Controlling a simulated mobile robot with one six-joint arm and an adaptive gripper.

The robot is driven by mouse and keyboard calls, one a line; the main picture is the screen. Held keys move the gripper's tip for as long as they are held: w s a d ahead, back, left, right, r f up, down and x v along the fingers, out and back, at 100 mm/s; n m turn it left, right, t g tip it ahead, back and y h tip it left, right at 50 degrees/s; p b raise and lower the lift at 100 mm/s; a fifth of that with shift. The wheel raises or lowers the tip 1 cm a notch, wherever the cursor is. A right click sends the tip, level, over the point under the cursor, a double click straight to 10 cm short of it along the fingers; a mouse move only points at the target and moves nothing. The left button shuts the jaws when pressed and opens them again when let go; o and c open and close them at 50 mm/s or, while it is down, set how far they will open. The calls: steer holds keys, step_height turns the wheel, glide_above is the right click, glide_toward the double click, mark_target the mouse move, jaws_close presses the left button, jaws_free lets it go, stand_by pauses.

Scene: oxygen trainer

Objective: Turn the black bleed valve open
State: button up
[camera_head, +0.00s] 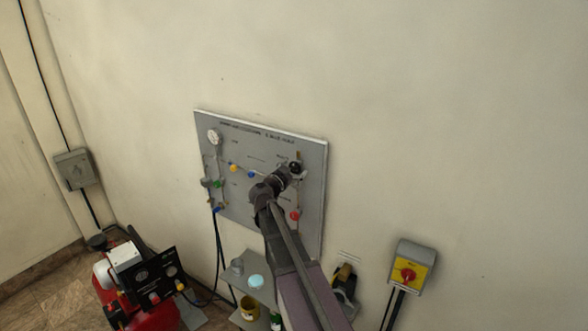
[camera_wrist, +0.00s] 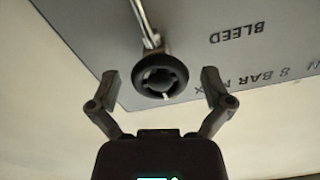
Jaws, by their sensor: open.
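The black bleed valve (camera_wrist: 160,76) is a round black knob with a hollow, spoked centre, on a metal pipe at the grey panel. In the wrist view it sits between the two fingers of my gripper (camera_wrist: 158,88), which is open, with a gap on each side. In the head view the black knob (camera_head: 296,167) shows at the panel's upper right, just beyond the end of my gripper (camera_head: 289,172). The word BLEED is printed upside down beside the knob in the wrist view. My arm hides the middle of the panel.
The grey wall panel (camera_head: 262,135) carries a gauge (camera_head: 214,137), yellow, blue and green knobs, and a red knob (camera_head: 295,215) below my wrist. A red compressor (camera_head: 150,312) stands at lower left. A yellow switch box (camera_head: 409,268) is at right. The wall above is clear.

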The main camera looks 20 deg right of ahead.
steer(key=c, duration=1.1)
steer(key=shift+c, duration=0.2)
